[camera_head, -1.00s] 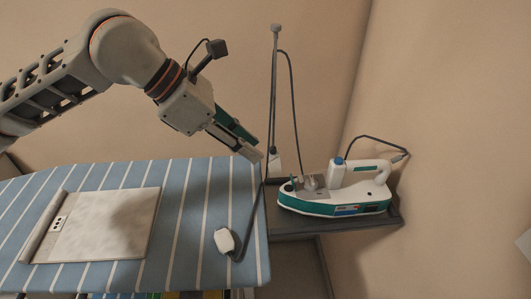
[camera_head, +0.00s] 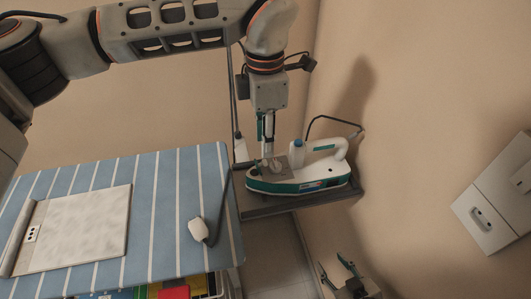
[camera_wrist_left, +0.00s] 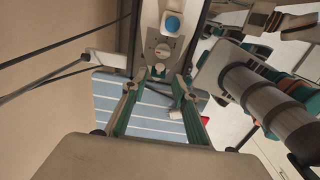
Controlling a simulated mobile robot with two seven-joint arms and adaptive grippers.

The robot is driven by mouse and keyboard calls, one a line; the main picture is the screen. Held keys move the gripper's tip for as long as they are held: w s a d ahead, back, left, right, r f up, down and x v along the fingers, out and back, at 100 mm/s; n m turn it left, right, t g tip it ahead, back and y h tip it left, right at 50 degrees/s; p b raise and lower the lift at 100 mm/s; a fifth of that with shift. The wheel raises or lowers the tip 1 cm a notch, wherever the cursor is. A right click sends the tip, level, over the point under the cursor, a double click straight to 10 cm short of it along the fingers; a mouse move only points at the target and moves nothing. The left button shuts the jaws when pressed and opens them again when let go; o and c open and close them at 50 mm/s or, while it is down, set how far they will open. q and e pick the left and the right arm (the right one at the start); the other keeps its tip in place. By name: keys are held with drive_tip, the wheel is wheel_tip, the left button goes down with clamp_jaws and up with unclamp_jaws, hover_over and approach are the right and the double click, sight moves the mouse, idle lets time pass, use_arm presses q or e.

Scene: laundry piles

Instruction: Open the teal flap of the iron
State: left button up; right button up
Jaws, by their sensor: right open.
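The iron (camera_head: 305,183), white with a teal lower band, lies on the dark shelf at the end of the ironing board. It has a blue-capped tank and a handle at its right. My left gripper (camera_head: 267,152) points down over the iron's left end, close to its grey dial plate; contact is unclear. In the left wrist view the dial (camera_wrist_left: 160,50) and blue cap (camera_wrist_left: 172,23) show beyond my left fingertips (camera_wrist_left: 163,78), which are apart and empty. I cannot clearly pick out the teal flap. My right gripper (camera_head: 345,272) is open and empty, low at the bottom.
The striped ironing board (camera_head: 170,180) carries a flat grey slab (camera_head: 78,228) and a white plug-like piece (camera_head: 197,229) on a cable. A wall socket panel (camera_head: 490,215) is at right. A cord arches behind the iron, near the wall. Colourful items sit under the board.

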sight(265, 160)
use_arm(q)
wheel_tip(265, 160, down, 6)
drive_tip(key=shift+r, duration=0.1)
drive_tip(key=shift+c, duration=0.5)
drive_tip(key=shift+d, duration=0.1)
clamp_jaws()
